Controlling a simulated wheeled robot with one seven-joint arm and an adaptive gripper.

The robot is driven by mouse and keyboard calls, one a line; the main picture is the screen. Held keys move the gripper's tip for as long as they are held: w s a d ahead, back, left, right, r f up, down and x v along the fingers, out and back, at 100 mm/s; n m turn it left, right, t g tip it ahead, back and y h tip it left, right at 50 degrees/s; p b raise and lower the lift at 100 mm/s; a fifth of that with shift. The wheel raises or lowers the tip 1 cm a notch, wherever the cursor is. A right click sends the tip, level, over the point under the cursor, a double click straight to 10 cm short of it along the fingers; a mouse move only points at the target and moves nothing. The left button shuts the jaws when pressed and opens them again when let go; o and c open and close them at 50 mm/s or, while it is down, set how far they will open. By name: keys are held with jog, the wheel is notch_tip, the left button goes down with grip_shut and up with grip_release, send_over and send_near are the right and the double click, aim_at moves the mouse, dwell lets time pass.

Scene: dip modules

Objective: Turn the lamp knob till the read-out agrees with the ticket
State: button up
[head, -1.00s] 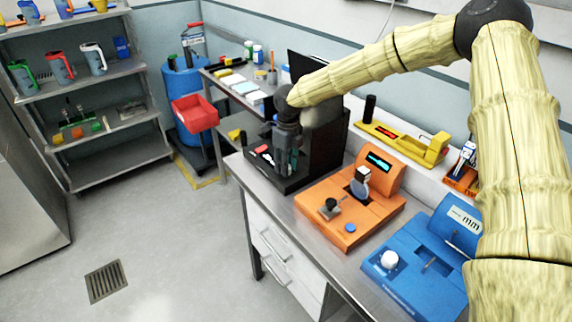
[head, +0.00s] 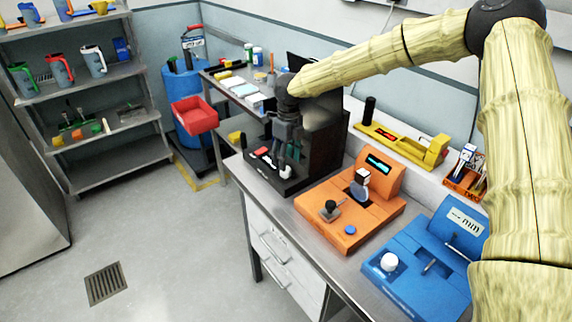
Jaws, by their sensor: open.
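My gripper (head: 288,156) is open and points down over the front of a black module (head: 325,148) at the left end of the bench. Just below its fingertips a small white knob-like part (head: 285,171) shows on the black base; the gripper appears apart from it. A red piece (head: 262,151) lies to its left. The orange module (head: 340,232) beside it has a lit teal read-out (head: 378,163), too small to read, a black knob (head: 331,207) and a blue button (head: 350,230). I cannot tell which part is the lamp knob, nor pick out the ticket.
A blue module (head: 400,288) with a white knob (head: 389,262) stands at the right. A yellow device (head: 405,146) with a red display lies behind the orange one. A side table (head: 228,92) and a red bin (head: 195,115) stand beyond. The floor at left is clear.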

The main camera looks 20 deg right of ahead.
aim_at(288, 167)
notch_tip(288, 167, up, 8)
jog(key=shift+w+d+r, duration=0.15)
jog(key=shift+d+r, duration=0.05)
jog(key=shift+d, duration=0.05)
dwell(0.4)
